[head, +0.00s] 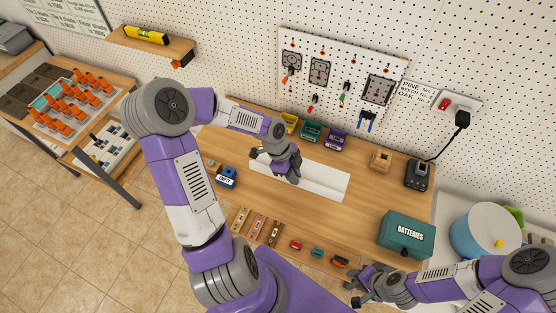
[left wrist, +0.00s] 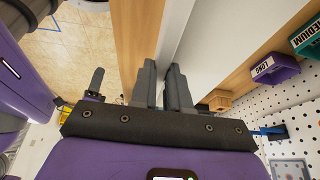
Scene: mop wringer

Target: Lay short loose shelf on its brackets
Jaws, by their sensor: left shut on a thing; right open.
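A white board (head: 325,183), which looks like the short loose shelf, is over the middle of the wooden workbench. My left gripper (head: 291,177) is above it and partly covers it. In the left wrist view my left gripper (left wrist: 163,68) is shut on the edge of the white board (left wrist: 215,40). I cannot tell from the head view whether the board touches the bench. My right gripper (head: 354,290) is open and empty near the bench's front right. An orange bracket (head: 182,62) shows under the wall shelf at upper left. No empty brackets are clearly seen.
The wooden workbench (head: 330,225) holds a green batteries box (head: 406,235), a blue box (head: 226,178), bins along the back and small parts in front. A wooden wall shelf (head: 125,42) carries a yellow level (head: 146,35). A tool panel (head: 335,75) hangs behind.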

